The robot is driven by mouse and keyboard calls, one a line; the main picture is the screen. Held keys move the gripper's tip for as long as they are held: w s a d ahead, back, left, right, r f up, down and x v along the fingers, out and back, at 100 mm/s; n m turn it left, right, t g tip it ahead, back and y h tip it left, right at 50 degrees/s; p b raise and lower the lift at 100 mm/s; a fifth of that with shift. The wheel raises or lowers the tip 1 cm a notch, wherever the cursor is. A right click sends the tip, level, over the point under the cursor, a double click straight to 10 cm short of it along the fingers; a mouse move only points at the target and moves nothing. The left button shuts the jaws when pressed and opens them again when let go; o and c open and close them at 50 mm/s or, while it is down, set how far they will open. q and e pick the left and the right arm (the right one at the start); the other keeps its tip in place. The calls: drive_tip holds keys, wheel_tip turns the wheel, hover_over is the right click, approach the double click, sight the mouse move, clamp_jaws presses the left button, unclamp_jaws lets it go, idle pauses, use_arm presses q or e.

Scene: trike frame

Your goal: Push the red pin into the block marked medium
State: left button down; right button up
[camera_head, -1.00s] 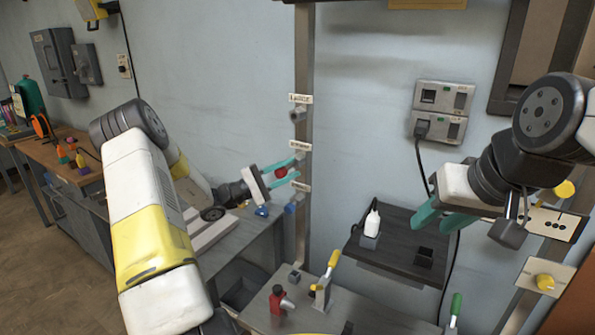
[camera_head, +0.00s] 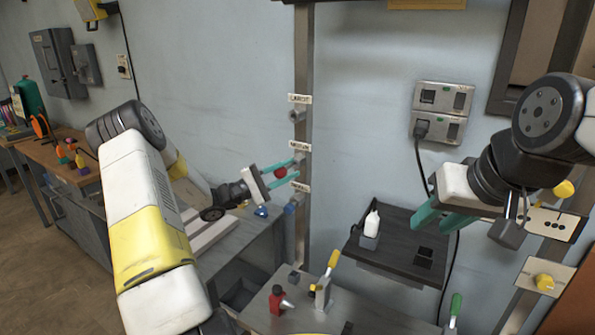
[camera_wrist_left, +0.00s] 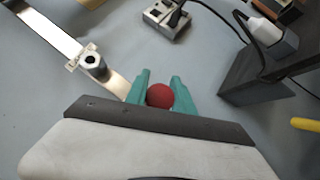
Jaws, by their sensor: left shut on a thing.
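A metal post (camera_head: 301,228) stands against the wall with labelled blocks at LARGE, medium and a lower label. The medium label (camera_head: 301,147) is by the tips of my left gripper (camera_head: 293,169), and its block is largely hidden by the fingers. My left gripper is shut on the red pin (camera_head: 281,173); its round red head shows between the teal fingers. In the left wrist view the red head (camera_wrist_left: 160,96) sits between the fingertips, and a labelled block with a hole (camera_wrist_left: 91,60) is on the post beside them. My right gripper (camera_head: 440,216) is open and empty.
A bench (camera_head: 262,318) in front carries a red item (camera_head: 280,300) and a yellow-handled clamp (camera_head: 328,280). The wall outlets (camera_head: 440,110) have a hanging cable.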

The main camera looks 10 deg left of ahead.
use_arm(q)
drive_tip(key=shift+w+d, duration=0.25)
drive_tip(key=shift+w, duration=0.45)
drive_tip(key=shift+w+d, duration=0.25)
drive_tip(key=shift+w, duration=0.45)
drive_tip(key=shift+w+d, duration=0.25)
drive_tip(key=shift+w, duration=0.45)
drive_tip(key=c, duration=1)
unclamp_jaws()
approach(290, 166)
drive_tip(key=x, duration=0.3)
drive_tip(key=shift+w+d, duration=0.2)
drive_tip(key=shift+d, duration=0.2)
